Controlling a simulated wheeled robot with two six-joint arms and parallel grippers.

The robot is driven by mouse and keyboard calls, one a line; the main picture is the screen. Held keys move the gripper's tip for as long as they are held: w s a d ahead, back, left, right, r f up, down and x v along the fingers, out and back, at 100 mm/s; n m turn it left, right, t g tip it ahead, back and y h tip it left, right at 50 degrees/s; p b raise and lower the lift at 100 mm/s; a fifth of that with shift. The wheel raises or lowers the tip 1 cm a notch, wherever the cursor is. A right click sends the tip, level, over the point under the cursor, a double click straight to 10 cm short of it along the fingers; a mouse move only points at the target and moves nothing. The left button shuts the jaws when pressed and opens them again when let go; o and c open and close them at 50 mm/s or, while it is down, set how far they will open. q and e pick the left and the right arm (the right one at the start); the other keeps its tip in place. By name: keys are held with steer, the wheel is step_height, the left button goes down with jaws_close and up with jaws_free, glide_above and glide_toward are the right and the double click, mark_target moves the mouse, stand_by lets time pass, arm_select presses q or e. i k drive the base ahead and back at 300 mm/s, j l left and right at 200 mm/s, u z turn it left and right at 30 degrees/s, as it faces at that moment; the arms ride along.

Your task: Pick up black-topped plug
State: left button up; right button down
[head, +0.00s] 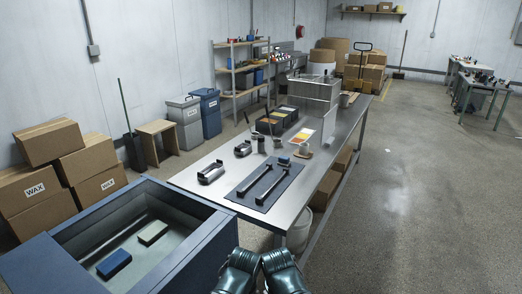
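No black-topped plug can be picked out with certainty. A small dark-topped upright piece (261,144) stands on the steel table (215,163), beside a small grey cylinder (277,142). They are too small to tell more. My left gripper (241,263) and my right gripper (279,262) appear as dark shapes side by side at the bottom middle edge, in front of the table's near end and well apart from these pieces. Their fingers cannot be made out.
A dark mat (245,189) holds two long bar tools. Dark clamp-like tools (211,172) lie left of it. A blue open tank (190,260) with two blocks inside stands at the lower left. Wax boxes (48,141) are stacked left. Floor (420,220) to the right is clear.

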mark_target(260, 139)
steer(key=i+l, duration=0.3)
steer(key=i+l+u, duration=0.1)
steer(key=i+l, duration=0.15)
steer(key=l, duration=0.15)
steer(key=i+l, duration=0.55)
steer(key=l, duration=0.25)
steer(key=i+l+u, duration=0.1)
steer(key=i+l, duration=0.4)
steer(key=l, duration=0.3)
steer(key=i+l+u, duration=0.1)
steer(key=i+l, duration=0.2)
steer(key=l, duration=0.1)
